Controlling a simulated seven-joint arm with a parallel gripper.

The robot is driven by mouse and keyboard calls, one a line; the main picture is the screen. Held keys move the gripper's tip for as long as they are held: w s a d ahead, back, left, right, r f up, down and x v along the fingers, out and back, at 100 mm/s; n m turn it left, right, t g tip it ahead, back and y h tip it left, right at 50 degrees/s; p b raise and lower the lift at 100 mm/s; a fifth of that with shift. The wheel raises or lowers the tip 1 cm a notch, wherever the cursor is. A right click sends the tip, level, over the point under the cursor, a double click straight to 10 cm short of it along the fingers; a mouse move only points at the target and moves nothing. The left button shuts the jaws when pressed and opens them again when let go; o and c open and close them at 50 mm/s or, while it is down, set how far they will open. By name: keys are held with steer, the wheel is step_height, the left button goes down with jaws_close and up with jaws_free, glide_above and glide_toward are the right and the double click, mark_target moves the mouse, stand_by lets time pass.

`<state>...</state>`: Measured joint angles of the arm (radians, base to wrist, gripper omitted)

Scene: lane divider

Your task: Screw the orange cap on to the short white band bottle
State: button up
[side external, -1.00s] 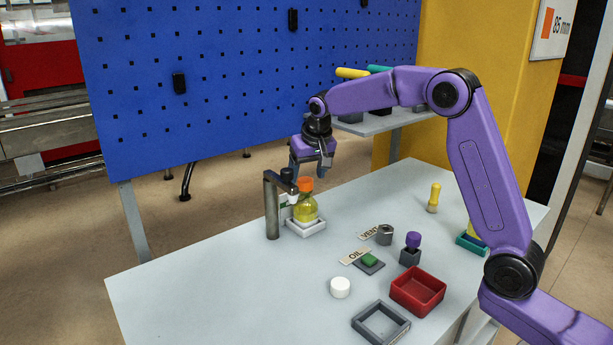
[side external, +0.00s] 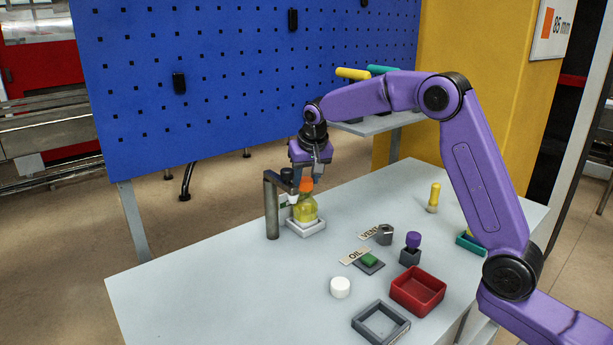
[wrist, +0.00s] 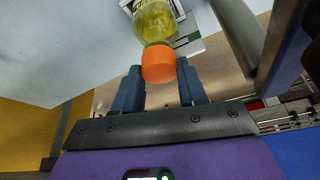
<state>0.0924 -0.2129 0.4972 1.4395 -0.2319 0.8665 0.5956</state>
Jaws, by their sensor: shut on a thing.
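The bottle (side external: 306,209) is clear with yellow liquid and stands upright in a white square holder (side external: 307,231). It also shows at the top of the wrist view (wrist: 155,22). The orange cap (side external: 306,185) sits at the top of the bottle's neck, and it shows between my fingers in the wrist view (wrist: 158,65). My gripper (side external: 308,180) points down from above, shut on the cap, with one dark finger on each side. I cannot tell how far the cap is threaded. A white band on the bottle cannot be made out.
A grey post (side external: 271,205) with an arm reaching right stands close beside the bottle and gripper. A white cap (side external: 340,287), red tray (side external: 418,290), grey frame (side external: 381,323), green button (side external: 369,260) and purple-topped piece (side external: 413,243) lie to the right. The front left table is clear.

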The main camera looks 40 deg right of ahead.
steer(key=shift+m, duration=0.4)
steer(key=shift+m+h, duration=0.4)
steer(key=shift+m, duration=0.4)
steer(key=shift+a+m+g+h, duration=0.1)
steer(key=shift+m+g+h, duration=0.25)
steer(key=shift+m, duration=0.55)
steer(key=shift+m, duration=0.7)
steer(key=shift+w+g, duration=0.15)
steer(key=shift+g, duration=0.1)
